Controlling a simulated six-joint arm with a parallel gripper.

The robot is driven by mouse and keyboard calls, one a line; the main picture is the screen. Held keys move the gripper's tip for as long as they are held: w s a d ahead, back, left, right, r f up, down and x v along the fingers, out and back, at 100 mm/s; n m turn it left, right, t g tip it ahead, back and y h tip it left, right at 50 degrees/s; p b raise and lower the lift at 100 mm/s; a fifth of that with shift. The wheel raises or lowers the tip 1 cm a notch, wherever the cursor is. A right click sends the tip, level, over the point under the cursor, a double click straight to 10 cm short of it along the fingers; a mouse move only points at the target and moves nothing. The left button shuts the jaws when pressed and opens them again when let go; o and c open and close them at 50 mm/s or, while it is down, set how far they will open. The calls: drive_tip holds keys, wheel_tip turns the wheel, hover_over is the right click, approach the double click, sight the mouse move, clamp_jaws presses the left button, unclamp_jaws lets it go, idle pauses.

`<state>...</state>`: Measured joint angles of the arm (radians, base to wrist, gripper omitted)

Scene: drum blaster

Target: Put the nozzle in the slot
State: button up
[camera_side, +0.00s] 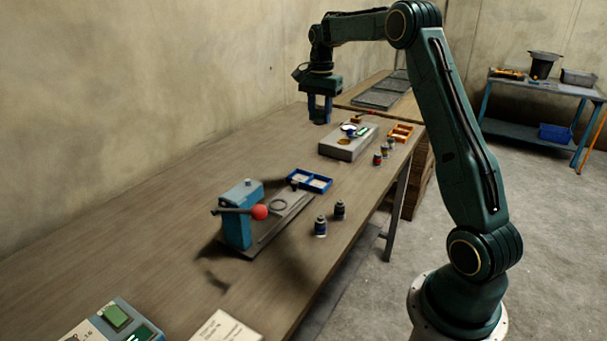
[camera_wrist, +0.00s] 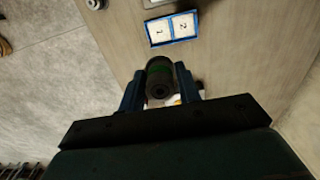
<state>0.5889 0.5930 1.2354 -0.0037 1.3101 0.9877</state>
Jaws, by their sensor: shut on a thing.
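My gripper (camera_wrist: 160,85) is shut on the nozzle (camera_wrist: 160,75), a dark cylinder with a green band and a round hole in its near end. A blue tray (camera_side: 310,188) with two pale compartments lies on the bench, nearer the side camera than the gripper. In the wrist view the blue tray (camera_wrist: 172,43) shows its compartments marked 1 and 2, beyond the nozzle and apart from it. Both compartments look empty.
A blue press with a red-knobbed lever (camera_side: 238,215) stands beside the tray. A grey box (camera_side: 347,147) and an orange tray (camera_side: 401,132) sit farther back. Small bottles (camera_side: 320,226) stand near the bench edge. The bench's left side (camera_side: 130,235) is clear.

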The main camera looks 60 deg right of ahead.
approach(318, 186)
wheel_tip(318, 186, down, 5)
drive_tip(key=shift+w+d+f, duration=0.1)
idle(0.9)
drive_tip(key=shift+f, duration=0.55)
drive_tip(key=o, duration=1.2)
drive_tip(key=shift+r, duration=0.15)
wheel_tip(318, 186, up, 13)
drive_tip(key=shift+f, duration=0.1)
idle(0.3)
